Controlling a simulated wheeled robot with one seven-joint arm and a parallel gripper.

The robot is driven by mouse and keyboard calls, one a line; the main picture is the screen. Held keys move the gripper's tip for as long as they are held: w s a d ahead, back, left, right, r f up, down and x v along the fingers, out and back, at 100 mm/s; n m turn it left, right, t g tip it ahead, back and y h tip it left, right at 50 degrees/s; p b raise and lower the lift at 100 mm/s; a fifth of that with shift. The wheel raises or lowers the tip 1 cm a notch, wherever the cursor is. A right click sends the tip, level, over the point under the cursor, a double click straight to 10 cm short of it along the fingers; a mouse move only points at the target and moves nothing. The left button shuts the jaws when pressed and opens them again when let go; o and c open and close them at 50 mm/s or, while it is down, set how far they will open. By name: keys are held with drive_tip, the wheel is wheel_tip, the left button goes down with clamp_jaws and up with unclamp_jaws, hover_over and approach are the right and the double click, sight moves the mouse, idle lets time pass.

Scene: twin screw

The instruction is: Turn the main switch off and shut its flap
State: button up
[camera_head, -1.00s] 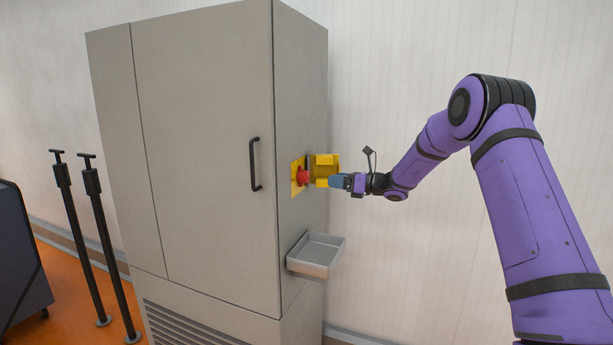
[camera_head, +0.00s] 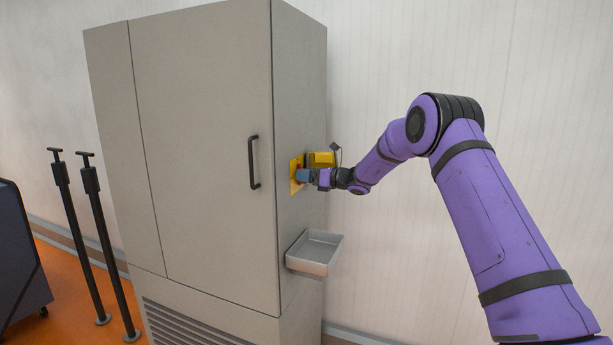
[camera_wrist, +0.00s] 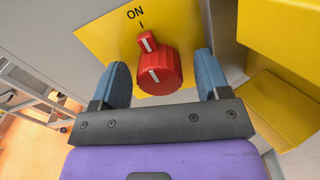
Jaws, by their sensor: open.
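The main switch is a red knob (camera_wrist: 158,68) on a yellow plate (camera_wrist: 95,40) marked ON. In the wrist view its white line points up at the ON mark, tilted slightly left. The plate also shows on the cabinet's right side in the head view (camera_head: 294,186). The yellow flap (camera_wrist: 280,35) stands open to the right of the knob; it also shows in the head view (camera_head: 321,159). My gripper (camera_wrist: 163,82) is open, with one blue finger on either side of the knob. I cannot tell whether the fingers touch it. In the head view, my gripper (camera_head: 303,175) largely hides the knob.
The tall grey cabinet (camera_head: 205,150) has a black door handle (camera_head: 254,162). A grey tray (camera_head: 314,252) juts out below the switch. Two black posts (camera_head: 105,250) stand left of the cabinet. The space right of the cabinet, around my arm, is free.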

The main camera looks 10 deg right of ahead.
drive_tip(key=c, duration=0.9)
drive_tip(key=shift+n, duration=0.3)
drive_tip(key=n, duration=0.3)
drive_tip(key=shift+n, duration=0.4)
drive_tip(key=n, duration=0.4)
drive_tip(key=shift+s+a, duration=0.1)
drive_tip(key=n, duration=0.5)
drive_tip(key=shift+f, duration=0.1)
drive_tip(key=n, duration=0.4)
drive_tip(key=shift+f+n, duration=0.1)
drive_tip(key=shift+n, duration=0.3)
